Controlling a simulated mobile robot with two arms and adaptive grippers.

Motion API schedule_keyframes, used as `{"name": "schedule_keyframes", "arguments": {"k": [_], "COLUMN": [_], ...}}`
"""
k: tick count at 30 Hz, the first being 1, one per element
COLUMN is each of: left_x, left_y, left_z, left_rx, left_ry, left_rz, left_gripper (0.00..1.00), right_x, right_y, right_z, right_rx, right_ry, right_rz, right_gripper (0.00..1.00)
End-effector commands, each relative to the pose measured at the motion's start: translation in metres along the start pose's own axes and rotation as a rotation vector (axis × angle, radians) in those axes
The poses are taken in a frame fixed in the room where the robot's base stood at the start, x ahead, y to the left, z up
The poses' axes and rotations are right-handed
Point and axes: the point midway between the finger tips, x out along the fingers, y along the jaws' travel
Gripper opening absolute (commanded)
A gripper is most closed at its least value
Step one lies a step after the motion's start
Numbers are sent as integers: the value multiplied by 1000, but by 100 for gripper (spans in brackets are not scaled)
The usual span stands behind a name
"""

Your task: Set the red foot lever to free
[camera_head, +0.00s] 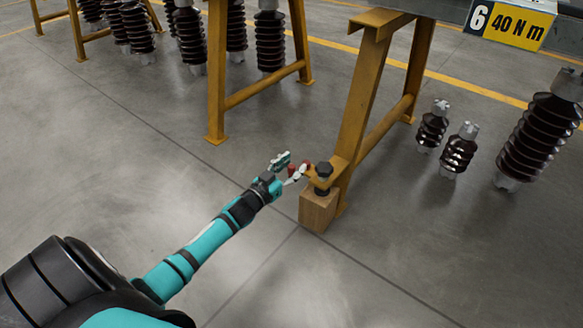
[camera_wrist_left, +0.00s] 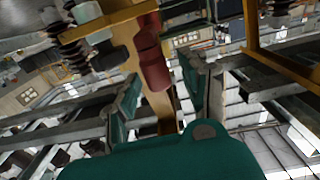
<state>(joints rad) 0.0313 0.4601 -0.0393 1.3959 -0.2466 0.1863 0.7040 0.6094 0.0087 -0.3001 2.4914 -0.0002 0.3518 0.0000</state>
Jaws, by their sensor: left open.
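My left gripper (camera_head: 288,165) is open at the lever's left side. In the left wrist view the red lever (camera_wrist_left: 153,62) shows between and just beyond the two teal-padded fingers (camera_wrist_left: 160,98). I cannot tell whether a finger touches it. The lever's markings do not show. My right gripper is in neither view.
The yellow trestle (camera_head: 365,95) carries a grey beam with a sign (camera_head: 510,22) reading 6 and 40 N m. Two small brown insulators (camera_head: 458,150) and a large one (camera_head: 540,130) stand at the right. Another yellow trestle (camera_head: 217,75) stands behind. The floor in front is clear.

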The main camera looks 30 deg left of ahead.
Motion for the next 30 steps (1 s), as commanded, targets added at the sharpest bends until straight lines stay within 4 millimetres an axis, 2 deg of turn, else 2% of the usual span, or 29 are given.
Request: {"name": "schedule_keyframes", "arguments": {"k": [2,12,30], "left_x": [0,0,-2], "left_y": [0,0,1], "left_z": [0,0,1], "left_rx": [0,0,-2], "left_ry": [0,0,-1], "left_rz": [0,0,3], "left_gripper": [44,0,0], "right_x": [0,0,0], "right_y": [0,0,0], "right_z": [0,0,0], "right_rx": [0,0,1], "right_ry": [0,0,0], "right_rz": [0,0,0], "right_gripper": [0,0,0]}}
